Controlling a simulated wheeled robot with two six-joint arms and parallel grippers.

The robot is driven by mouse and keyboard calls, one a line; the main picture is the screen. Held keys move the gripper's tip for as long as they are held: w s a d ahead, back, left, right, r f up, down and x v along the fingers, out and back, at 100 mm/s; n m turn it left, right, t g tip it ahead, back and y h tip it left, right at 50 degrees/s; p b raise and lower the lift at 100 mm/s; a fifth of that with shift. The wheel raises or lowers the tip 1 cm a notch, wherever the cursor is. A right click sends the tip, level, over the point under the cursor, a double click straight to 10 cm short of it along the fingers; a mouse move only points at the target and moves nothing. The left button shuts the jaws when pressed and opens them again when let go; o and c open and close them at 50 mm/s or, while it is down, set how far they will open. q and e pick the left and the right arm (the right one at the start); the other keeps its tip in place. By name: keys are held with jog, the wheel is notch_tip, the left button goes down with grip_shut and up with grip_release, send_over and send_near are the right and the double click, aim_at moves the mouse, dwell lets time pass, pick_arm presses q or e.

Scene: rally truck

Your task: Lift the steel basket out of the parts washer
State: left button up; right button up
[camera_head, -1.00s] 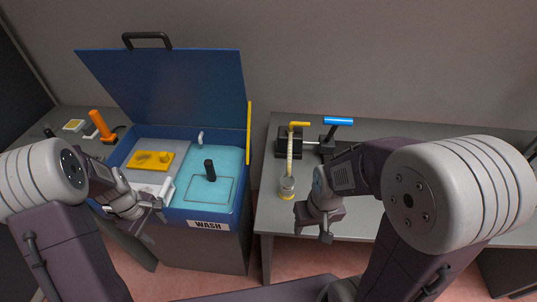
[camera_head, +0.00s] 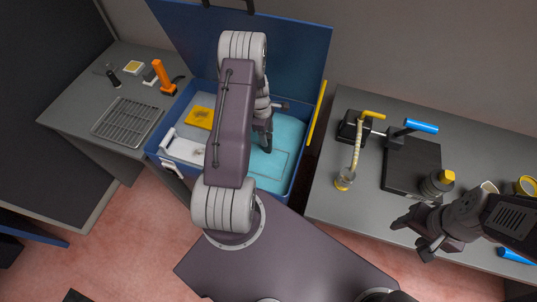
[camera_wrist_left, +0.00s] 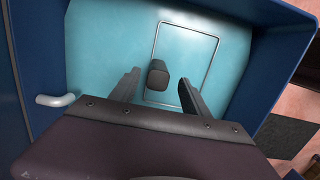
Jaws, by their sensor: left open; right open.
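The parts washer (camera_head: 326,72) is a blue tub with its lid raised, filled with light-blue liquid. The steel basket shows as a thin rectangular outline (camera_head: 285,174) under the liquid, and also in the left wrist view (camera_wrist_left: 217,38). A dark upright handle (camera_wrist_left: 157,75) stands at the basket's left side in that view. My left gripper (camera_wrist_left: 160,82) is open, with its fingers on either side of the handle and a gap at each side. In the head view my left arm hides part of the tub. My right gripper (camera_head: 415,236) is open and empty by the right bench's front edge.
A wire rack (camera_head: 128,121) lies on the left bench beside an orange-handled tool (camera_head: 162,75). A yellow block (camera_head: 199,117) sits on the washer's left shelf.

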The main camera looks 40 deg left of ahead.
aim_at(269, 142)
pick_arm(q)
jog(key=shift+w+f, duration=0.15)
jog(key=shift+f, duration=0.4)
jog(key=f, duration=0.1)
jog(key=f+p, duration=0.1)
jog(key=f, duration=0.2)
jog(key=shift+w+d+f+p, duration=0.1)
jog(key=shift+d+f+p, duration=0.2)
jog(key=shift+f+p, duration=0.05)
jog(key=shift+f, duration=0.2)
grip_shut()
dwell(0.5)
